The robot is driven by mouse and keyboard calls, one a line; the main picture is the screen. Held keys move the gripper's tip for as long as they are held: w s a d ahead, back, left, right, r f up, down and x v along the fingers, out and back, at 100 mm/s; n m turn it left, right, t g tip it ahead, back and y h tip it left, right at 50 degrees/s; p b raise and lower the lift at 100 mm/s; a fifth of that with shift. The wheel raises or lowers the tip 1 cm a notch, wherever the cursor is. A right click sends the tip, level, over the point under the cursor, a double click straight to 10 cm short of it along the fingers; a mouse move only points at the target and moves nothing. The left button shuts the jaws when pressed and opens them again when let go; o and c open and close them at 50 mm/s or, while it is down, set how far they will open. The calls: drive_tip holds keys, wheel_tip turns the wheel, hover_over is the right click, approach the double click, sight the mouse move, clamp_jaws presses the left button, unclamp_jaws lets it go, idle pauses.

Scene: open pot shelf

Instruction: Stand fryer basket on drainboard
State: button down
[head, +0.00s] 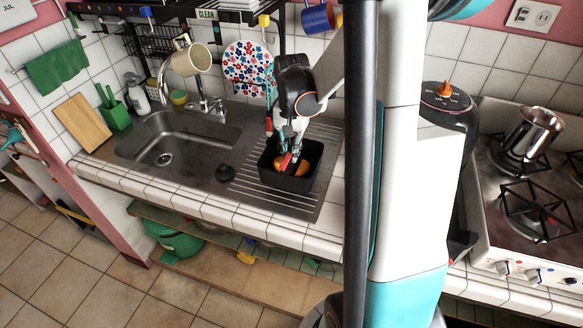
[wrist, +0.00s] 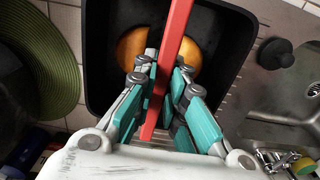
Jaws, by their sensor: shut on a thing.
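The fryer basket is a black square bin (head: 273,180) with orange rounded contents (head: 302,168) inside. It is at the ribbed steel drainboard (head: 325,150), right of the sink, and looks upright; I cannot tell if its base touches. My gripper (head: 288,160) points down into its opening. In the wrist view my gripper (wrist: 163,78) is shut on a red bar (wrist: 178,35), which looks like the handle and crosses over the basket (wrist: 108,50). The orange contents (wrist: 133,48) show on both sides of the bar. The fingers hide the near part of the basket.
A faucet (head: 205,105) and a floral round item (head: 248,68) are behind. A dark round appliance (head: 447,105) and a stove (head: 530,210) stand right.

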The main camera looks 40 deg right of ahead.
sight(292, 169)
drive_tip(key=shift+f+b, duration=0.6)
drive_tip(key=shift+f, duration=2.35)
drive_tip(key=shift+f, duration=0.15)
drive_tip(key=c, duration=1.7)
unclamp_jaws()
drive_tip(key=shift+o, duration=0.2)
wheel_tip(292, 169, up, 12)
drive_tip(key=p, duration=0.2)
drive_tip(key=shift+p, duration=0.4)
